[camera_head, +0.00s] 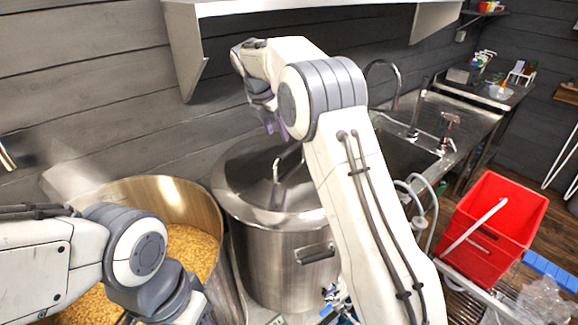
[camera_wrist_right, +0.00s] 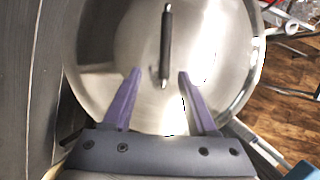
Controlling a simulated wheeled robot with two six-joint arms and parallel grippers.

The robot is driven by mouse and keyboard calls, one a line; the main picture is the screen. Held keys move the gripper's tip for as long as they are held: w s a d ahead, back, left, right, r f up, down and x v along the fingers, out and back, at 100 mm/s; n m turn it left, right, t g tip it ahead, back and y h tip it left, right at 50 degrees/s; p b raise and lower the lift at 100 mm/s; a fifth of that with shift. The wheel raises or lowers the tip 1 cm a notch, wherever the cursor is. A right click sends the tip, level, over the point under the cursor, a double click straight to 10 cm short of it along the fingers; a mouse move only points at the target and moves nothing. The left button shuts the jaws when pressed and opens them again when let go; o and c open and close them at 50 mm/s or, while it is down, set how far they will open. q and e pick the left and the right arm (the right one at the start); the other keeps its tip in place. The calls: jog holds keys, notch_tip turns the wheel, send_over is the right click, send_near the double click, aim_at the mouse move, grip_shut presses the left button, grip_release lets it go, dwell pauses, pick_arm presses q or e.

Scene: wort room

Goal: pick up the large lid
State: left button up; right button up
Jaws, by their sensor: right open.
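The large lid (camera_head: 243,180) is a round steel lid lying on a big steel pot (camera_head: 275,262) in the middle of the head view. Its bar handle (camera_head: 287,160) stands up from the centre. In the right wrist view the lid (camera_wrist_right: 215,50) fills most of the picture, with the dark-gripped handle (camera_wrist_right: 166,45) upright in it. My right gripper (camera_wrist_right: 158,75) is open, its two purple fingers on either side of the handle's near end, apparently touching nothing. In the head view it (camera_head: 272,130) is partly hidden behind my right arm. My left gripper's fingers are outside the picture.
An open pot (camera_head: 203,200) of yellowish grain stands left of the lidded pot. A white shelf (camera_head: 310,6) hangs above. A steel sink counter (camera_head: 465,112) is behind at the right. A red crate (camera_head: 510,215) stands at the right, with a blue object (camera_head: 550,270) beside it.

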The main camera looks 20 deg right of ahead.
aim_at(290, 148)
jog(key=shift+n, duration=0.3)
jog(key=d+f, duration=0.1)
jog(key=w+d+f, duration=0.1)
jog(key=f, duration=0.1)
jog(key=d+f+p, duration=0.1)
jog(key=f, duration=0.1)
jog(key=shift+w, duration=0.4)
jog(key=p+x, duration=0.1)
jog(key=x, duration=0.1)
jog(key=p+x, duration=0.1)
jog(key=x, duration=0.1)
jog(key=shift+s+d+p, duration=0.25)
jog(key=shift+s+p, duration=0.05)
jog(key=shift+s, duration=0.05)
jog(key=shift+w+d+f, duration=0.1)
jog(key=shift+w+f, duration=0.05)
jog(key=shift+f, duration=0.35)
jog(key=shift+f, duration=0.25)
grip_shut()
jog(key=shift+w+r, duration=0.1)
jog(key=shift+r, duration=0.05)
